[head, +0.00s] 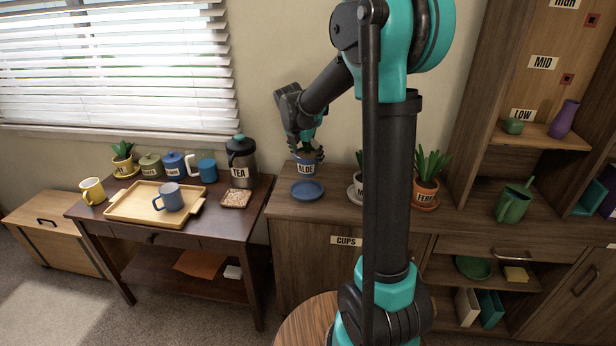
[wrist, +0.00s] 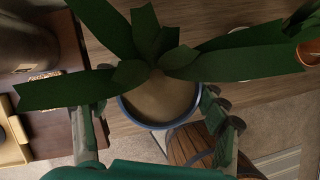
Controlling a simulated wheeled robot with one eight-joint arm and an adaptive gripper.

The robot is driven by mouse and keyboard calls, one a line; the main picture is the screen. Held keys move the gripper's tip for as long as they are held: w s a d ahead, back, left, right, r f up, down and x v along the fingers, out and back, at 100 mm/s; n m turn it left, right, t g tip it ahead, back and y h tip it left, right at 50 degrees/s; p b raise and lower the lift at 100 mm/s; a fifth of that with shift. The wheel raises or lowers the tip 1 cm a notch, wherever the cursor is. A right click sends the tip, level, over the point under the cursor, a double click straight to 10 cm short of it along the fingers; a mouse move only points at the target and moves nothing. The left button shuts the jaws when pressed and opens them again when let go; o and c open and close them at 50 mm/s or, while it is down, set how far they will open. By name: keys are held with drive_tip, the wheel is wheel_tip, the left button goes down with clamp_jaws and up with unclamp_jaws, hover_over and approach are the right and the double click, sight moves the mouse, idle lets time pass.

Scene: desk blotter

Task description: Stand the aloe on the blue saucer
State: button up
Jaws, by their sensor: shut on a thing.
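The aloe is a green plant in a blue pot labelled ALOE (head: 306,168). In the wrist view its long leaves spread over the blue-rimmed pot (wrist: 160,115), which sits between my fingers. My gripper (head: 304,150) is shut on the aloe's pot, reaching down from above; its fingers show on both sides of the pot in the wrist view (wrist: 158,128). The blue saucer (head: 307,190) lies empty on the cabinet top, just in front of or below the pot in the head view. I cannot tell whether the pot touches the cabinet.
A plant in a white pot (head: 355,190) and the fern in an orange pot (head: 426,192) stand to the right, partly near my arm. A dark TEA canister (head: 241,160) and a tray (head: 130,211) with a blue mug are on the left table.

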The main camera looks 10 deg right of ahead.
wheel_tip(320, 180, down, 8)
drive_tip(key=shift+f, duration=0.2)
idle(0.4)
drive_tip(key=o, duration=1.6)
drive_tip(key=shift+f, duration=0.1)
drive_tip(key=shift+c, duration=0.2)
